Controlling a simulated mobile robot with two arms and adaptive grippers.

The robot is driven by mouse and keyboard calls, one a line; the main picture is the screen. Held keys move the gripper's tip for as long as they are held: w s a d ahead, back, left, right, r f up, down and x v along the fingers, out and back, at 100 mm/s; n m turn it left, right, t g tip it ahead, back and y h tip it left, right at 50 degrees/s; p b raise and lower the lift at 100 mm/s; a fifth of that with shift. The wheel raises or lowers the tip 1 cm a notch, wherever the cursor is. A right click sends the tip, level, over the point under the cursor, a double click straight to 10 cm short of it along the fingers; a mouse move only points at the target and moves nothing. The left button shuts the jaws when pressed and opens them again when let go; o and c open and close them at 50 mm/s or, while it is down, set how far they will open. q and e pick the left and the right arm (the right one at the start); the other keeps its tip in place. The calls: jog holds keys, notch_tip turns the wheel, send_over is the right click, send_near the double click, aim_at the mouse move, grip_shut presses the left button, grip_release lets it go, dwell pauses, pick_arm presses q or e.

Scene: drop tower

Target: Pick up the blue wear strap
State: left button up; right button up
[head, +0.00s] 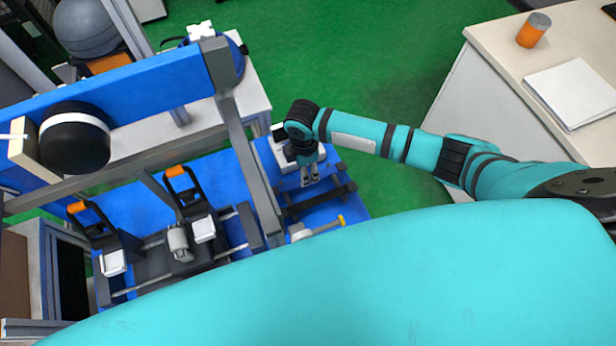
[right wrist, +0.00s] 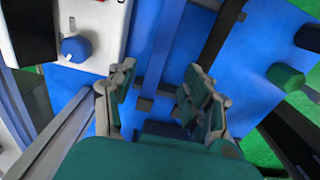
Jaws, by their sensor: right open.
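My right gripper (head: 309,180) hangs over the blue base plate (head: 345,207) at the right side of the drop tower. A dark blue piece low between the fingers in the right wrist view is partly hidden by the gripper. My left gripper is not in view.
A white box (right wrist: 98,30) with a blue knob (right wrist: 76,48) stands close to the right gripper. Dark rails (head: 318,200) lie just below it. The tower's grey post (head: 250,160) stands to its left. Green floor is free to the right.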

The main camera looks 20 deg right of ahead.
jog(key=shift+f, duration=0.3)
jog(key=f, duration=0.4)
jog(key=shift+w+a+f, duration=0.1)
jog(key=shift+a+f, duration=0.1)
jog(key=shift+a, duration=0.1)
jog(key=shift+f, duration=0.25)
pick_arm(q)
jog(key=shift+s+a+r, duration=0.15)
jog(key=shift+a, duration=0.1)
pick_arm(e)
grip_shut()
